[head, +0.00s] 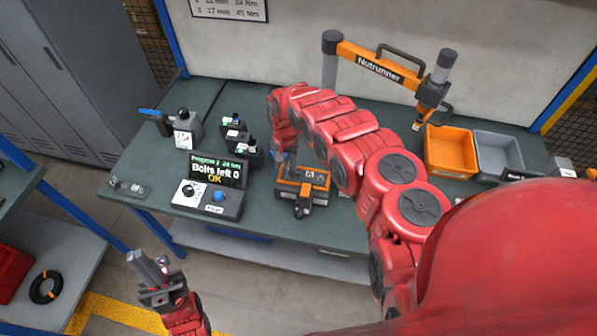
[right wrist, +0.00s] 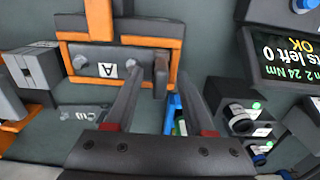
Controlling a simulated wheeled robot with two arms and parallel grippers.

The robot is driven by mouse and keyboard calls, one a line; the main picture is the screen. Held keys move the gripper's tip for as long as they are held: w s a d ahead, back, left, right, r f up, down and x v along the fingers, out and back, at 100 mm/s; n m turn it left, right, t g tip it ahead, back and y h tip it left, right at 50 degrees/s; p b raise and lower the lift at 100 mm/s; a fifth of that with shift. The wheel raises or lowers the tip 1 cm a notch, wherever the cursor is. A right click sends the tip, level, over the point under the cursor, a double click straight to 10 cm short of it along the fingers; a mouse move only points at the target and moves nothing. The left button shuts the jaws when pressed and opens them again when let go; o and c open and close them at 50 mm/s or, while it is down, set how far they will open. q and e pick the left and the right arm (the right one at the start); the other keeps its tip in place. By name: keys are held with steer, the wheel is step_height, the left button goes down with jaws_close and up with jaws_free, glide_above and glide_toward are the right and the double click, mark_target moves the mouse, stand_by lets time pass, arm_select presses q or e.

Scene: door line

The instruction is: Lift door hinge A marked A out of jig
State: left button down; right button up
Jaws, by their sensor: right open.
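Door hinge A (right wrist: 90,68), a dark grey plate with a white A label and round bolt heads, sits in the orange and black jig (right wrist: 73,38) in the right wrist view. In the head view the jig (head: 303,190) stands at the bench's front edge.
A control box (head: 212,200) with a screen reading "Bolts left 0 OK" stands left of the jig. Small black devices (head: 238,140) are behind it. An orange bin (head: 450,150) and a grey bin (head: 497,155) stand at right, below the nutrunner (head: 375,65).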

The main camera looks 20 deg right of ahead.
jaws_close()
stand_by(0.3)
steer(key=shift+f, duration=0.1)
stand_by(1.1)
